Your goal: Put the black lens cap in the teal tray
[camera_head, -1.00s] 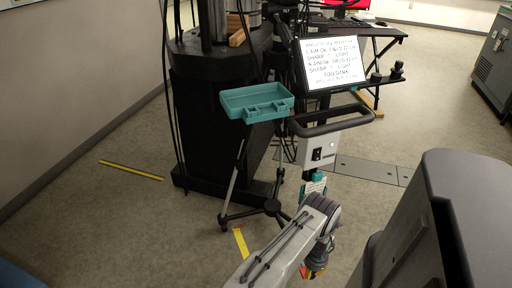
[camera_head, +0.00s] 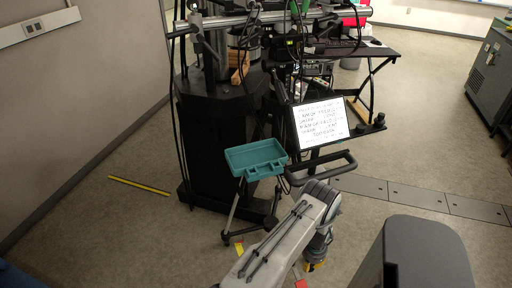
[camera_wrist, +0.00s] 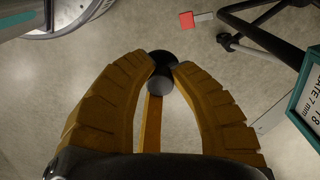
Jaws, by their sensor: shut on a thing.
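The teal tray (camera_head: 257,158) stands raised on a tripod, left of the middle in the head view. It looks empty. In the wrist view my gripper (camera_wrist: 163,72) has its two yellow ribbed fingers closed on the black lens cap (camera_wrist: 161,62), holding it between the fingertips above the floor. In the head view my gripper (camera_head: 314,266) is low in the picture, below and to the right of the tray, mostly hidden by my arm. The lens cap cannot be made out there.
A black column (camera_head: 215,130) with cables stands behind the tray. A whiteboard-like screen (camera_head: 321,123) and a black handle (camera_head: 320,168) stand to its right. Tripod legs (camera_wrist: 262,48) show at upper right in the wrist view. The floor at left is clear, with a yellow strip (camera_head: 139,186).

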